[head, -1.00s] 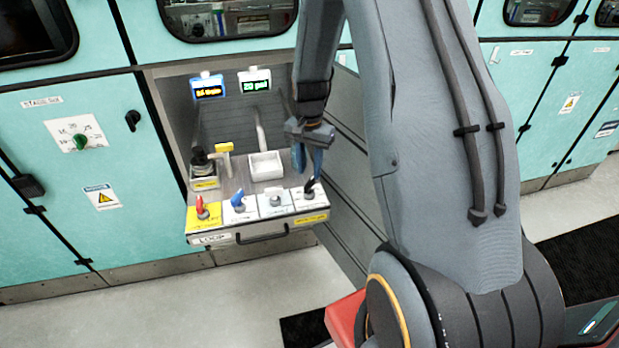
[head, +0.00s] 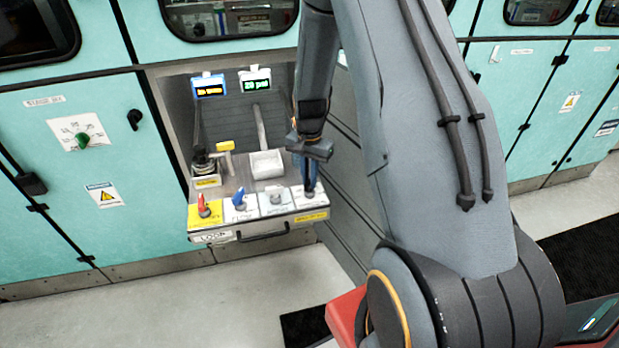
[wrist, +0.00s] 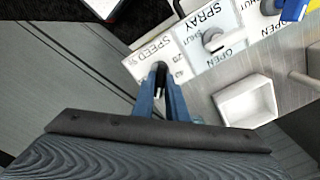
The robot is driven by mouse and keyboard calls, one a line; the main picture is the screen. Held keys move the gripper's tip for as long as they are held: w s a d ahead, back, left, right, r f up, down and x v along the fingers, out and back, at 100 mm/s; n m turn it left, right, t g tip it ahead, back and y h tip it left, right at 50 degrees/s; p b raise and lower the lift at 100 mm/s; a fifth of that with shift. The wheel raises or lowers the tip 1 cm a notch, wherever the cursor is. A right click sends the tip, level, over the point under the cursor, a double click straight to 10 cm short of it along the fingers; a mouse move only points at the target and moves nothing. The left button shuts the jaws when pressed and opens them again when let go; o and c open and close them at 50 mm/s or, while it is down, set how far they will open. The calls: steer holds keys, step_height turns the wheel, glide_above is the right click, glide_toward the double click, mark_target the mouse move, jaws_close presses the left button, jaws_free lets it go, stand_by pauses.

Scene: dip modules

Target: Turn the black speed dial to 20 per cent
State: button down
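The black speed dial (wrist: 160,70) stands on the white panel marked SPEED (wrist: 142,58), which also shows at the right end of the drawer in the head view (head: 313,203). My gripper (wrist: 162,84) is down at the dial, with one blue finger on each side of it. In the head view my gripper (head: 309,190) points down over that panel and mostly hides the dial. I cannot tell whether the fingers press on the dial or stand slightly apart from it. The dial's pointer and part of its scale are hidden.
Left of the speed dial are a grey spray knob (head: 275,198), a blue knob (head: 239,202) and a red knob (head: 203,206). A white tray (head: 265,165) sits just behind. Two lit displays (head: 255,84) hang above. A grey side wall (head: 350,200) stands close at the right.

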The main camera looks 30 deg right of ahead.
steer(key=shift+n, duration=0.3)
steer(key=n, duration=1.2)
steer(key=shift+n, duration=0.4)
steer(key=n, duration=0.6)
steer(key=shift+p, duration=0.4)
steer(key=n, duration=0.6)
steer(key=shift+n, duration=0.3)
steer(key=c, duration=1.8)
jaws_free()
steer(key=shift+o, duration=0.2)
